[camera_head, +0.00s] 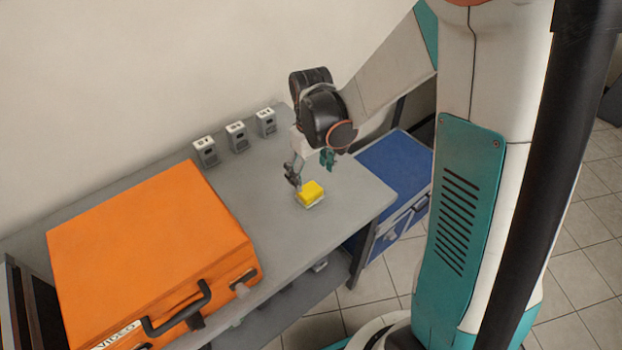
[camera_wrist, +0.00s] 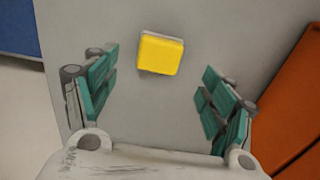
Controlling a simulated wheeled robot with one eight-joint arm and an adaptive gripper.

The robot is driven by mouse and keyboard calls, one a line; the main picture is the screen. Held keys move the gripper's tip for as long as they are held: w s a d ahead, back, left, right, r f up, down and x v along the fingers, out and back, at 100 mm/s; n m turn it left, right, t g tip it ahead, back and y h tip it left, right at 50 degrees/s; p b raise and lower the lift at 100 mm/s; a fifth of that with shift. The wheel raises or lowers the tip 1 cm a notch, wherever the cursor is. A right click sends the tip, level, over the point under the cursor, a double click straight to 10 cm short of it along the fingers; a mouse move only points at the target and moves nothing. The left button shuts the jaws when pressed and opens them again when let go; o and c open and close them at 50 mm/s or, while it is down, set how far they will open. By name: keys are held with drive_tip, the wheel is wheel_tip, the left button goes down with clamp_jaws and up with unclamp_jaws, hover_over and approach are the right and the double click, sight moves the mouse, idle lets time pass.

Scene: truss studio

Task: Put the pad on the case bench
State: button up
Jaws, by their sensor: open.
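A yellow pad (camera_head: 311,190) with a pale underside lies on the grey bench (camera_head: 262,196), near its right front part. In the wrist view the pad (camera_wrist: 160,54) shows ahead of and between the fingers. My gripper (camera_head: 308,170) hangs over the bench just behind the pad, pointing down. In the wrist view its teal-padded fingers (camera_wrist: 158,97) are spread wide with nothing between them. The pad is apart from both fingers. The grey bench, with a large orange case (camera_head: 150,245) on it, also shows in the wrist view (camera_wrist: 215,30).
The orange case with a black handle fills the bench's left part. Several small grey numbered boxes (camera_head: 237,137) stand along the wall edge. A blue cabinet (camera_head: 393,170) stands beyond the bench's right end. Bare bench surrounds the pad.

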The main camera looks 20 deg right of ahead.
drive_tip(key=s+r+m+t, duration=0.3)
drive_tip(key=s+r+t, duration=0.4)
drive_tip(key=s+r, duration=0.7)
drive_tip(key=shift+s+r+m+p, duration=0.3)
drive_tip(key=shift+s+r+p, duration=0.05)
drive_tip(key=shift+r, duration=1.85)
drive_tip(key=shift+a, duration=0.1)
